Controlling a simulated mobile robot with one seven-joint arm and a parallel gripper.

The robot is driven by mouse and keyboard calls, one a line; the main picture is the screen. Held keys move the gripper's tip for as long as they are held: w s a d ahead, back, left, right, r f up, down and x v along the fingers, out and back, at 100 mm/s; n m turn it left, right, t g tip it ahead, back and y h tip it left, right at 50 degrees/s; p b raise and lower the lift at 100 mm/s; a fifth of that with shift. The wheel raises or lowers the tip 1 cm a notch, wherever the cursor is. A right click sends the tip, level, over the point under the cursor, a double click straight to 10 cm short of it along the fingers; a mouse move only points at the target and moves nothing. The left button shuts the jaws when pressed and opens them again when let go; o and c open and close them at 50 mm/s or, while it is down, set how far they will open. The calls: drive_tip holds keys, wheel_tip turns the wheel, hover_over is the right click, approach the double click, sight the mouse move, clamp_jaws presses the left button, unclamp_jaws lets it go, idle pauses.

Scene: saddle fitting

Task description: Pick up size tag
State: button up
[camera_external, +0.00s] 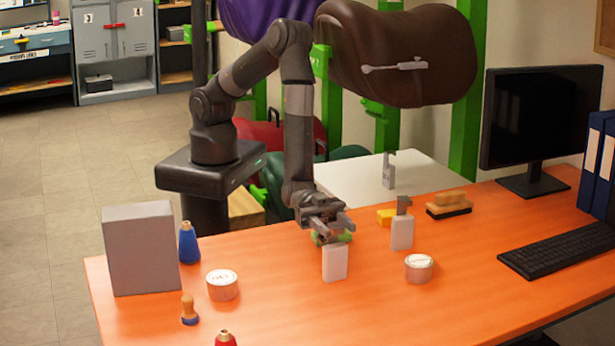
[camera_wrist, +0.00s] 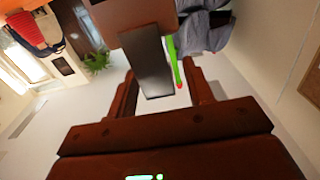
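Which object is the size tag is not certain. A small upright white block (camera_external: 335,264) stands on the orange table, its top overlapped by my gripper (camera_external: 333,230). A similar white block (camera_external: 402,233) with a grey upper part stands to its right, and a small grey upright piece (camera_external: 389,176) stands on the white surface behind. My gripper is low over the table, with its fingers apart. A green item (camera_external: 345,238) shows beneath it. In the wrist view the two fingers (camera_wrist: 162,90) are spread, with a dark grey slab (camera_wrist: 148,62) seen between them; contact cannot be told.
A grey box (camera_external: 140,250), blue bottle (camera_external: 188,245), round tins (camera_external: 222,286) and a stamp (camera_external: 189,312) stand left and front. The front right tabletop is clear.

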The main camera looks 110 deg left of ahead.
clamp_jaws()
drive_tip(key=shift+r, duration=0.15)
idle(0.4)
